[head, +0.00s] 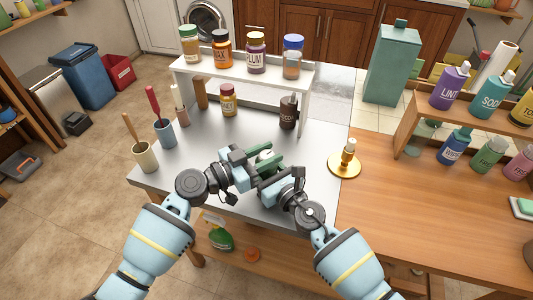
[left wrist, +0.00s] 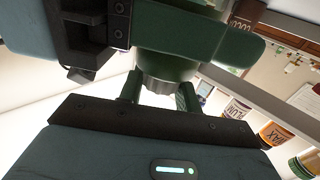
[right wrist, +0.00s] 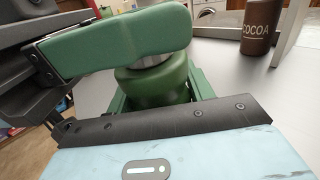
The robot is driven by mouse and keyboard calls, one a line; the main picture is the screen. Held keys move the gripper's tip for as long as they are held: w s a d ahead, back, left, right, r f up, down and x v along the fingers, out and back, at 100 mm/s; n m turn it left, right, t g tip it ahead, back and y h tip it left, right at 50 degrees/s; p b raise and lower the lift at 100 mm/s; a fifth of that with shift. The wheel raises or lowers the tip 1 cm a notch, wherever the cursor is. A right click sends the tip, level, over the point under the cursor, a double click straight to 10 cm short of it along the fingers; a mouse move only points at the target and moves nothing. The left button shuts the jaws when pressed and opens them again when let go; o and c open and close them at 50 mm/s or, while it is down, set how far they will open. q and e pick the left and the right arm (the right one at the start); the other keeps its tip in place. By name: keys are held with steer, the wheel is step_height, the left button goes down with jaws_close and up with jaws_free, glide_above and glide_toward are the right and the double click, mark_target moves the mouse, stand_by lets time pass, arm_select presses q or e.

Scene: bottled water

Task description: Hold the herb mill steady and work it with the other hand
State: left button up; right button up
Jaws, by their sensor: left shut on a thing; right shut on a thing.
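The herb mill has a dark green body (right wrist: 155,88) with a ridged metal band, seen in the right wrist view. The mill also shows in the left wrist view (left wrist: 165,70), its metal band close to the palm. My left gripper (head: 266,156) is shut on its upper part. My right gripper (head: 262,170) is shut around the lower body. The two grippers sit one above the other, their green fingers crossing over the grey table (head: 310,205). In the head view the fingers hide most of the mill, and its base is hidden.
A white shelf (head: 244,86) with several jars stands behind, and a dark COCOA bottle (head: 288,113) stands under its right side. A gold dish (head: 344,165) with a small bottle is to the right. Cups (head: 146,158) with utensils stand left. Bare table lies right of my grippers.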

arm_select(q)
steer(key=shift+f+n+t+y, duration=0.25)
steer(key=shift+n+t+y, duration=0.75)
steer(key=shift+t, duration=0.2)
steer(key=shift+s+d+r+n+t+y, duration=0.1)
steer(key=shift+n+t+y, duration=1.4)
steer(key=shift+y, duration=0.1)
steer(key=shift+n+t+y, duration=0.3)
steer(key=shift+n+y, duration=0.1)
steer(key=shift+y, duration=0.1)
steer(key=o, duration=1)
steer(key=shift+r, duration=0.1)
steer(key=shift+c, duration=0.2)
steer(key=v, duration=1.2)
steer(key=shift+o, duration=0.2)
